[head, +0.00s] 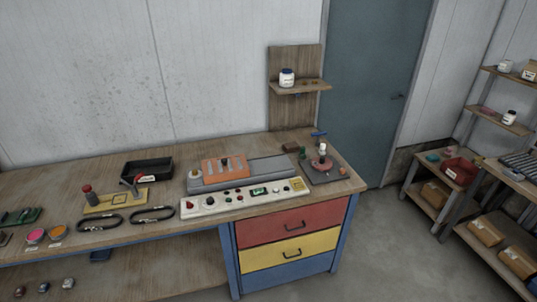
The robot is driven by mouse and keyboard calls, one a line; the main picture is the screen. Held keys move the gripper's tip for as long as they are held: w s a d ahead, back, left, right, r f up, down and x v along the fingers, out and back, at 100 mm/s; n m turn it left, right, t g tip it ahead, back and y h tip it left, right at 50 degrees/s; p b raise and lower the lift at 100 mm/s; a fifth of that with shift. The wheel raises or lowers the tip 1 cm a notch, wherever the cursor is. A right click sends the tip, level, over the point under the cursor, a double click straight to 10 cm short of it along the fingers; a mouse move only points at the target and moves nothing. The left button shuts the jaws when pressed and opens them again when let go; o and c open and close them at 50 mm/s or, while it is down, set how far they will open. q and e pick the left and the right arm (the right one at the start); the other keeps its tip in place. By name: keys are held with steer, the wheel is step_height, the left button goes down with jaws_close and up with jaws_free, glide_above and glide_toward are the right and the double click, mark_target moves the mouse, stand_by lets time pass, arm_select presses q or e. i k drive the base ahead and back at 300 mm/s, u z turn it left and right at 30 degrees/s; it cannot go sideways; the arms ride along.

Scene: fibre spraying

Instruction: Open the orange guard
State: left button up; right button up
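The orange guard (225,168) sits on a long grey machine bed (268,168) on the wooden workbench. Dark slots or bars show in its top face. It looks lowered onto the bed, but the picture is too small to tell how it is hinged or latched. A pale control panel (243,198) with knobs, buttons and a small green display lies just in front of it. Neither of my grippers is in the head view.
Drawers (292,224) are below.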

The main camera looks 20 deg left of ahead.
mark_target(237, 173)
steer(key=z, duration=0.4)
steer(key=i, duration=0.7)
steer(key=u, duration=0.5)
steer(key=i, duration=0.75)
steer(key=u, duration=0.75)
